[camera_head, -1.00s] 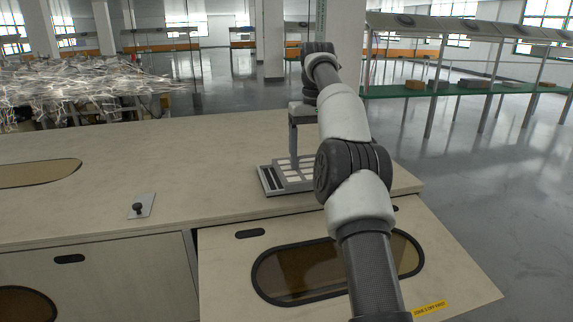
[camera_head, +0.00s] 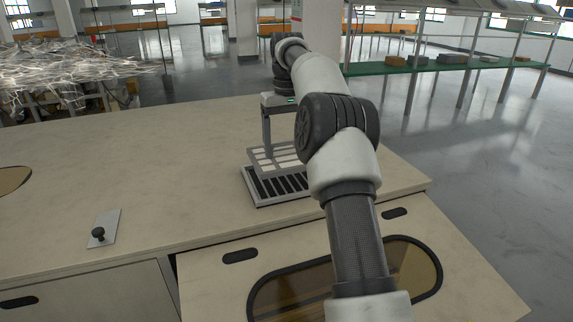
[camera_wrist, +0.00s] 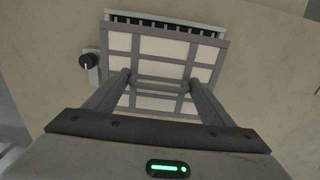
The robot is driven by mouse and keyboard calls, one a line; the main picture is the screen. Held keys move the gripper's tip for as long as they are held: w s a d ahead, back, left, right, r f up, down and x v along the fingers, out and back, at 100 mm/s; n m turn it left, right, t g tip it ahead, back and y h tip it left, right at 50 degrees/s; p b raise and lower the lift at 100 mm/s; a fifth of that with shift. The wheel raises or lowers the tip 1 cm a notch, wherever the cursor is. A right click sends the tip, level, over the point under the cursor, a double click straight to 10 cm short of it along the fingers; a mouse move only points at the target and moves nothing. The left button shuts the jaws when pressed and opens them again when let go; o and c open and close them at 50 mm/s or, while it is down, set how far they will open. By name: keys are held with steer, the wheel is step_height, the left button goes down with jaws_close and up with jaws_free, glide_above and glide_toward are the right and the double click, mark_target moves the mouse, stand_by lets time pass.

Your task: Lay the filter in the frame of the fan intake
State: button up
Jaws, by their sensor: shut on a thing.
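The filter (camera_head: 262,160) is a flat grey lattice with white panels. It also fills the middle of the wrist view (camera_wrist: 148,48). My gripper (camera_wrist: 160,84) is shut on the filter's central handle. In the head view my gripper hangs over the bench, partly hidden by my arm. The fan intake (camera_head: 250,194) is a pale frame with dark slots on the bench top. The filter is above it and offset, leaving a strip of slots bare. That strip also shows past the filter's top edge in the wrist view (camera_wrist: 165,20). My arm hides the intake's right side.
A small plate with a black knob (camera_head: 98,234) sits at the bench's front left. The bench top (camera_head: 150,150) between is clear. Below the front edge is a panel with a dark oval window (camera_head: 290,290). A green-topped shelf (camera_head: 450,68) stands far behind.

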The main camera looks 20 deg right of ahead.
mark_target(287, 155)
steer(key=shift+w+f, duration=0.1)
steer(key=shift+f, duration=2.95)
steer(key=shift+f, duration=0.1)
steer(key=shift+f, duration=0.1)
steer(key=o, duration=1.1)
steer(key=shift+o, duration=0.2)
